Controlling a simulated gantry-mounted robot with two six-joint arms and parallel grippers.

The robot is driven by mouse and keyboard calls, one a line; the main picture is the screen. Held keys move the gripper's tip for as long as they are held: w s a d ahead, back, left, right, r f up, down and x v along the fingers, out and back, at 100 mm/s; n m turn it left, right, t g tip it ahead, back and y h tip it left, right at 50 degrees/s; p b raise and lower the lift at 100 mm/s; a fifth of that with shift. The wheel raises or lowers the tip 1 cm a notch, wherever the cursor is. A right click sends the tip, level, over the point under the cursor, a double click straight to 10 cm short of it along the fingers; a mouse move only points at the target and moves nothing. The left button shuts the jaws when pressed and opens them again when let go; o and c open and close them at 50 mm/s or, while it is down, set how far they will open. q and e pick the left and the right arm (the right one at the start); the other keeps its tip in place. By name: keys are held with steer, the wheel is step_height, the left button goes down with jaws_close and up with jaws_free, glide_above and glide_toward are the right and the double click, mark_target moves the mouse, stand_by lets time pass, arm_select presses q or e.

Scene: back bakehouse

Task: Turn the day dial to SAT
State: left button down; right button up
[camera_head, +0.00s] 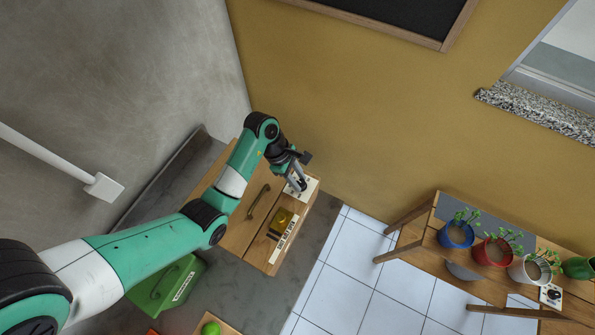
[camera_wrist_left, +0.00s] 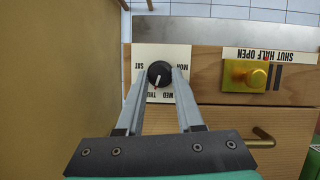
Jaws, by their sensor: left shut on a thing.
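The day dial is a round black knob (camera_wrist_left: 159,73) with a white pointer line, on a white plate (camera_wrist_left: 141,52) on the wooden cabinet. In the left wrist view the plate reads SAT at left, MON at right, and THU and WED below. The pointer slants down toward THU. My left gripper (camera_wrist_left: 160,76) has one finger on each side of the knob and is shut on it. In the head view the left gripper (camera_head: 297,183) is at the white plate (camera_head: 311,186), and its fingers partly hide the dial. My right gripper is in neither view.
Beside the dial, a brass knob (camera_wrist_left: 256,76) sits near a label reading SHUT HALF OPEN (camera_wrist_left: 270,54). A brass handle (camera_head: 258,201) is on the same cabinet. A green box (camera_head: 166,286) stands nearby. Potted plants (camera_head: 498,252) stand on a wooden table at right.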

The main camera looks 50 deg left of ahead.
arm_select(q)
steer(key=m, duration=0.1)
steer(key=m+g, duration=0.1)
steer(key=m, duration=0.1)
steer(key=shift+w+h+b, duration=0.2)
steer(key=shift+h+b, duration=0.1)
steer(key=shift+b, duration=0.1)
steer(key=m+g+b, duration=0.1)
steer(key=m, duration=0.2)
steer(key=shift+w+m, duration=0.1)
steer(key=shift+m, duration=0.2)
steer(key=m+g+b, duration=0.1)
steer(key=m+g, duration=0.1)
steer(key=m, duration=0.3)
steer(key=shift+w, duration=0.2)
steer(key=shift+g, duration=0.3)
steer(key=c, duration=0.6)
jaws_free()
steer(key=shift+o, duration=0.2)
